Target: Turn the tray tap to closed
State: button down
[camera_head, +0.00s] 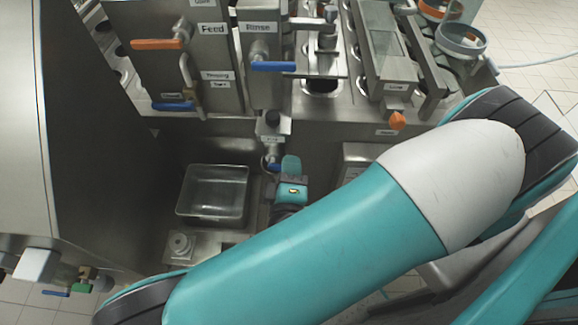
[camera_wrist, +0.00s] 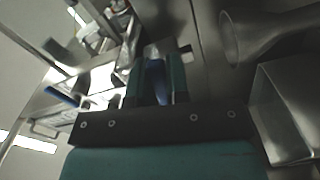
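The tray tap (camera_head: 271,126) is a small metal valve below the Rinse unit, with a pale label on its front. A bit of its blue handle (camera_head: 273,167) shows just left of my gripper (camera_head: 288,170). In the wrist view, the blue handle (camera_wrist: 158,82) lies between the two teal fingers of my gripper (camera_wrist: 157,75). I cannot tell whether both fingers press on it. My gripper and arm hide part of the handle in the head view.
A metal tray (camera_head: 215,218) lies left of the gripper. Above are the Feed tap's orange handle (camera_head: 157,44), the Rinse tap's blue handle (camera_head: 273,66) and another blue handle (camera_head: 173,106). A large metal housing (camera_head: 85,150) stands at left. An orange knob (camera_head: 397,120) is at right.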

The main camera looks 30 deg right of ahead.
jog(key=shift+r+n, duration=0.2)
jog(key=shift+n, duration=0.5)
jog(key=shift+r+n, duration=0.2)
jog(key=shift+n, duration=0.5)
jog(key=c, duration=1.1)
grip_release()
